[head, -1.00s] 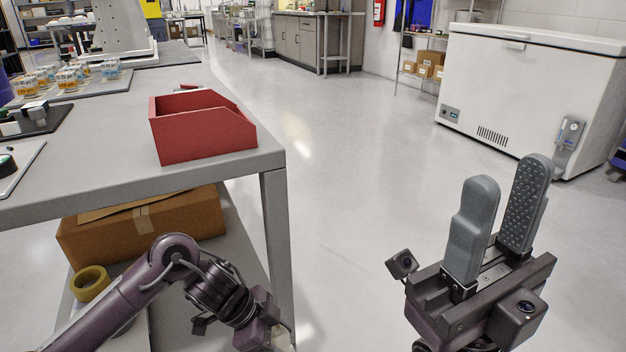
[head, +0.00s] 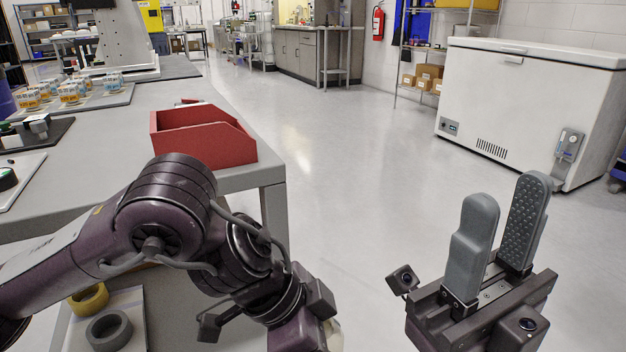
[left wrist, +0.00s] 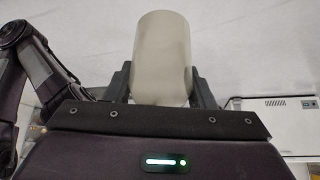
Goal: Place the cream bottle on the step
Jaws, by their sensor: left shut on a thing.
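The cream bottle (left wrist: 162,45) is a smooth pale cylinder in the left wrist view. My left gripper (left wrist: 163,85) is shut on it, with one dark finger on each side. In the head view, my left arm comes in over the table's front edge, and its fingers are cut off at the bottom. A small pale patch beside that wrist (head: 334,335) may be the bottle. My right gripper (head: 506,225) is open and empty over the floor at the lower right. I cannot make out a step in either view.
A red bin (head: 203,150) stands near the corner of the grey table (head: 100,135). Small labelled jars (head: 70,92) and a dark tray (head: 60,127) are at the left. Tape rolls (head: 90,300) lie below. A white freezer (head: 530,100) is at the right; the middle floor is clear.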

